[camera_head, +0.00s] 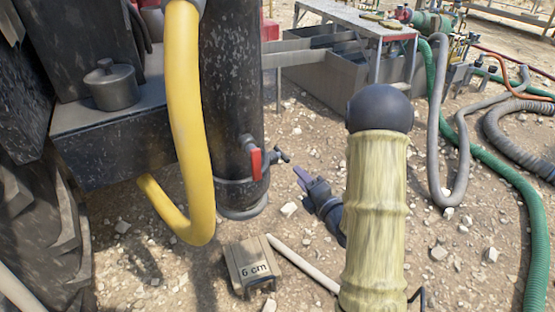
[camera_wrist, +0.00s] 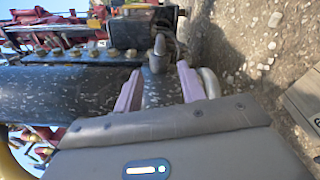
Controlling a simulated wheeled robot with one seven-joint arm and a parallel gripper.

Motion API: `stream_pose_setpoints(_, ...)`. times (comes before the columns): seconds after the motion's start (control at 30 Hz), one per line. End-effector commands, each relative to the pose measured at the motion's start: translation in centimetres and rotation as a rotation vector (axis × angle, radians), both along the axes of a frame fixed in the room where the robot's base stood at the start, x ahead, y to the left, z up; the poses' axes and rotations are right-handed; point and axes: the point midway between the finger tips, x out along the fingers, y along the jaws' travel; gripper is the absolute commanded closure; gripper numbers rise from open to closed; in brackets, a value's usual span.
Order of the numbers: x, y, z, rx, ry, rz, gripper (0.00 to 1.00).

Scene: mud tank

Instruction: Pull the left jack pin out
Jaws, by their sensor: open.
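The left jack is a dark speckled upright leg (camera_head: 230,90) left of centre in the head view. A small dark pin (camera_head: 282,156) sticks out of its right side near the bottom, beside a red handle (camera_head: 254,160). My gripper (camera_head: 302,178) is open and empty, just right of and below the pin, apparently a short gap away. In the wrist view the two mauve fingers of my gripper (camera_wrist: 160,86) stand apart. A grey round-ended piece, probably the pin (camera_wrist: 157,58), shows between and beyond them. I cannot tell whether they touch it.
A yellow hose (camera_head: 185,120) hangs in front of the jack. A block marked "6 cm" (camera_head: 250,268) lies on the stony ground below. A pale pipe (camera_head: 300,264) lies beside it. A metal tank (camera_head: 340,75) and hoses (camera_head: 500,170) are at the right.

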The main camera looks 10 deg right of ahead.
Motion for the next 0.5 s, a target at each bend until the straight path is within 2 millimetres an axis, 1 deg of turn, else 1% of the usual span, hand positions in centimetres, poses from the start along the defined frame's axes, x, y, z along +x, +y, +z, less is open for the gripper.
stream_pose_setpoints(0.03,1.0,0.2,0.0,-0.002,-0.005,0.000,0.60)
stream_pose_setpoints(0.23,4.3,0.9,0.0,-0.002,-0.005,-0.008,0.60)
stream_pose_setpoints(0.5,8.9,2.9,-0.1,0.000,-0.003,0.000,0.60)
